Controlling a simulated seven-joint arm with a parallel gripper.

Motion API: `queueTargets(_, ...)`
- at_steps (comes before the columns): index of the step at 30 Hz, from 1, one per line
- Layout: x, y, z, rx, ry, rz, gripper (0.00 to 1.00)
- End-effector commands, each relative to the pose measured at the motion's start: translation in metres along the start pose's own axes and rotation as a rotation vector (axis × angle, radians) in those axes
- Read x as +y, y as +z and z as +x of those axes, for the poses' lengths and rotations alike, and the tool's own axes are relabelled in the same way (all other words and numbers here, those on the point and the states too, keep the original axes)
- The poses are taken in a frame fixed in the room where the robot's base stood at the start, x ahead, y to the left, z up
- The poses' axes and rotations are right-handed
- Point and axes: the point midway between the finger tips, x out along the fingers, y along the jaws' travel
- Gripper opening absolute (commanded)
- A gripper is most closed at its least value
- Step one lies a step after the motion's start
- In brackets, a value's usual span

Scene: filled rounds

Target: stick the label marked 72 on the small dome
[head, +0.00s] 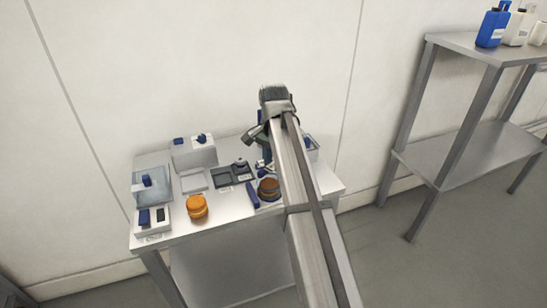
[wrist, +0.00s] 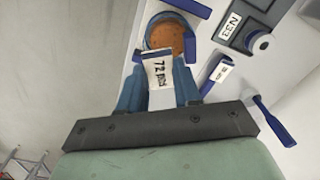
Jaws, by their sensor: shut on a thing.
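My gripper (wrist: 158,66) is shut on a white label (wrist: 158,72) marked 72, with more blurred print beside the number. The label sits between the two blue fingers in the wrist view. A brown-orange dome (wrist: 168,35) is just beyond the label, which overlaps its near edge in the picture; I cannot tell whether they touch. In the head view a brown dome (head: 268,187) stands beside my arm and a brighter orange one (head: 197,206) stands near the table's front. The fingertips are hidden behind my arm there.
A dark block (wrist: 258,22) marked N33 with a knob is close right of the dome. A blue-edged white piece (wrist: 218,76) and a blue-handled tool (wrist: 284,136) lie nearby. The table (head: 225,222) also holds boxes and bins. A shelf (head: 455,150) stands right.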

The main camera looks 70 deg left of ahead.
Motion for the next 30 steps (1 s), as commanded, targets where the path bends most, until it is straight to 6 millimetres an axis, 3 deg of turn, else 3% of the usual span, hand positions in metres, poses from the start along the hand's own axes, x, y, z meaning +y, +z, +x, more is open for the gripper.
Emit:
queueTargets(18,0.001,0.000,0.043,0.001,-0.001,0.001,0.22)
queueTargets(30,0.000,0.000,0.049,0.001,-0.001,0.001,0.22)
